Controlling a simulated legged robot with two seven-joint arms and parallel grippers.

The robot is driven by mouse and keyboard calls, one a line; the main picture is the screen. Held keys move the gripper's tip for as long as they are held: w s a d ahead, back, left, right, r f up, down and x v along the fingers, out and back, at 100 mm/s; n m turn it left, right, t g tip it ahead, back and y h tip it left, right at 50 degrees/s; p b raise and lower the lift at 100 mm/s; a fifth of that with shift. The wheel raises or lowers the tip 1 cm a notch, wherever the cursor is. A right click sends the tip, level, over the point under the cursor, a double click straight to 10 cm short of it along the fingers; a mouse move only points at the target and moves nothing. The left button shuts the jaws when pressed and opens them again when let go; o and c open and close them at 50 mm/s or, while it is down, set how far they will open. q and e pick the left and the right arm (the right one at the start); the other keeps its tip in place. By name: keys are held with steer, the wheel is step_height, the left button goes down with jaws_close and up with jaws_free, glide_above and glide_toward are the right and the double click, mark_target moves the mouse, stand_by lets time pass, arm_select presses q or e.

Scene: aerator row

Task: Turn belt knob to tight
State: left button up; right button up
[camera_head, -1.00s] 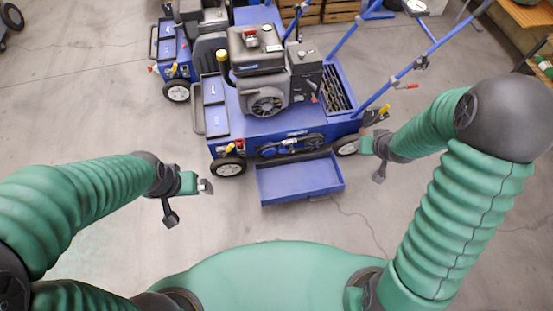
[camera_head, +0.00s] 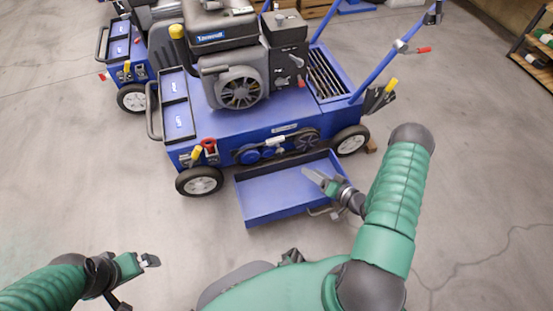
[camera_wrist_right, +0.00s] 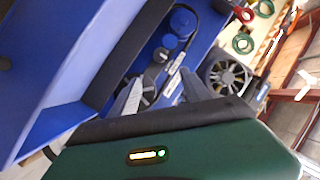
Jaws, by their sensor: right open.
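The nearest blue aerator (camera_head: 225,125) stands with its long side facing me. The belt drive, with a black belt and blue round pulleys (camera_head: 252,157), sits low on that side; it also shows in the right wrist view (camera_wrist_right: 168,42). I cannot tell for sure which part is the belt knob. My right gripper (camera_head: 316,178) is over the blue tray, in front of the belt drive and apart from it. In the right wrist view its two fingers (camera_wrist_right: 163,90) are spread and empty, with the belt drive beyond them. My left gripper (camera_head: 150,261) is low at the left, away from the aerator.
The blue tray (camera_head: 246,205) juts out below the belt drive, under my right gripper. A red-handled part (camera_head: 209,145) and a yellow one sit at the left corner. A second aerator (camera_head: 128,68) stands behind at the left. The floor at the left is clear.

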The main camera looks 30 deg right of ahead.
steer(key=b+x, duration=0.9)
steer(key=x, duration=0.6)
steer(key=shift+w, duration=0.35)
jaws_close()
